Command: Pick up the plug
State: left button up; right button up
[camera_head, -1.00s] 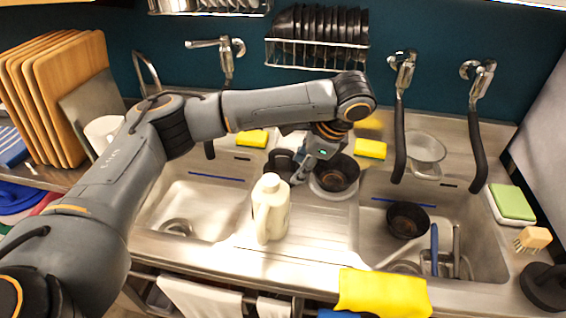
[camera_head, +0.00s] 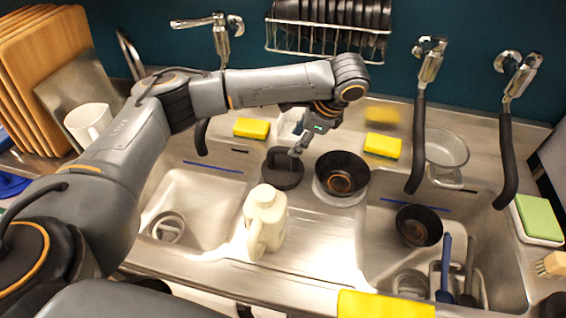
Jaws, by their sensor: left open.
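The plug (camera_head: 281,180) is a dark round disc with an upright grip on top. It lies on the steel drainboard between the two basins, left of a black bowl. My left gripper (camera_head: 296,152) reaches down from above and is open. Its fingertips are beside the right side of the plug's grip, very close to it. Whether they touch the plug is hard to tell at this size. The gripper body partly hides the area behind the plug. My right gripper is not in view.
The black bowl (camera_head: 343,165) stands on a clear dish right of the plug. A cream jug (camera_head: 265,222) stands in front. Yellow sponges (camera_head: 383,146) lie behind. Sink basins (camera_head: 197,199) open on both sides. Hanging taps (camera_head: 419,130) stand at the right.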

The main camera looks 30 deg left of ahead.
aim_at(286, 149)
pick_arm(q)
jog(key=x, duration=0.3)
jog(key=shift+w+a, duration=0.1)
jog(key=shift+w, duration=0.05)
jog(key=shift+w+a+f+p, duration=0.15)
jog(key=shift+a+f+p, duration=0.75)
jog(key=shift+f+p, duration=0.25)
jog(key=shift+x, duration=1)
jog(key=shift+a+f, duration=0.1)
jog(key=shift+f, duration=0.1)
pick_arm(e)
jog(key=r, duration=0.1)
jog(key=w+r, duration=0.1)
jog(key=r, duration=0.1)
pick_arm(q)
grip_shut()
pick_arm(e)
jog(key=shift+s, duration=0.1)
